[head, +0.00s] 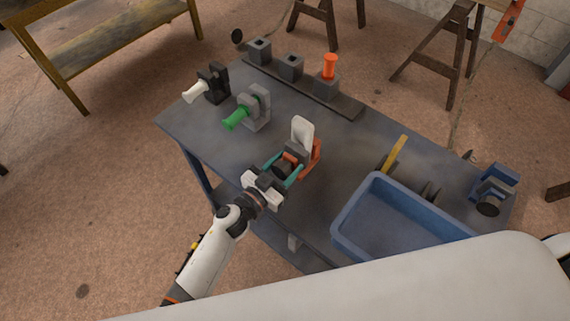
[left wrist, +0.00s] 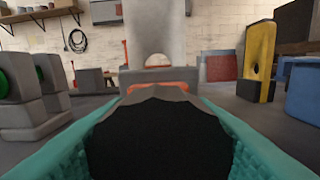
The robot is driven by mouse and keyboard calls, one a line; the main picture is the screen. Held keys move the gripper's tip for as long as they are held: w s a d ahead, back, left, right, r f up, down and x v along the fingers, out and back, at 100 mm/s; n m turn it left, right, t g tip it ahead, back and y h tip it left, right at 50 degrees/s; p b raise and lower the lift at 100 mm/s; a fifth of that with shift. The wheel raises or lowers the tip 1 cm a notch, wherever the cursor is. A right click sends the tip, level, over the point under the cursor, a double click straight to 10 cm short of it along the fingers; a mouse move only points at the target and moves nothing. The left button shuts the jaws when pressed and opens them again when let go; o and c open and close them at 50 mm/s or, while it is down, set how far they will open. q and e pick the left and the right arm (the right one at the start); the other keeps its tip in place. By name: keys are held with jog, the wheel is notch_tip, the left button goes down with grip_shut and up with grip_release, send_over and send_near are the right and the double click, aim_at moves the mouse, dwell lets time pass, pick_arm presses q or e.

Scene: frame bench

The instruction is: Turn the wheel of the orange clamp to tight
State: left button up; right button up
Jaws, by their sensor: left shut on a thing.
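The orange clamp (head: 312,161) stands near the middle of the grey bench, with a white upright piece (head: 302,134) in it. Its dark wheel (head: 282,169) faces my left gripper (head: 282,171). The gripper's teal fingers lie on either side of the wheel and are shut on it. In the left wrist view the dark wheel (left wrist: 158,137) fills the space between the teal fingers. Behind it show the clamp's grey jaw and orange part (left wrist: 160,76) and the white piece (left wrist: 155,32). The wheel's turn position cannot be told. My right gripper is not in view.
A grey clamp with a green handle (head: 235,118) and a black clamp with a white handle (head: 196,92) stand at left. A blue bin (head: 340,226), a yellow piece (head: 394,153) and a blue clamp (head: 497,184) are at right. A rack (head: 340,103) lines the back.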

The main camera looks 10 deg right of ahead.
pick_arm(q)
jog(key=shift+m, duration=0.5)
jog(key=o, duration=1)
jog(key=shift+c, duration=0.2)
jog(key=shift+s+a, duration=0.1)
jog(key=v, duration=1.1)
jog(key=shift+s+a+b, duration=0.3)
jog(key=shift+b, duration=0.15)
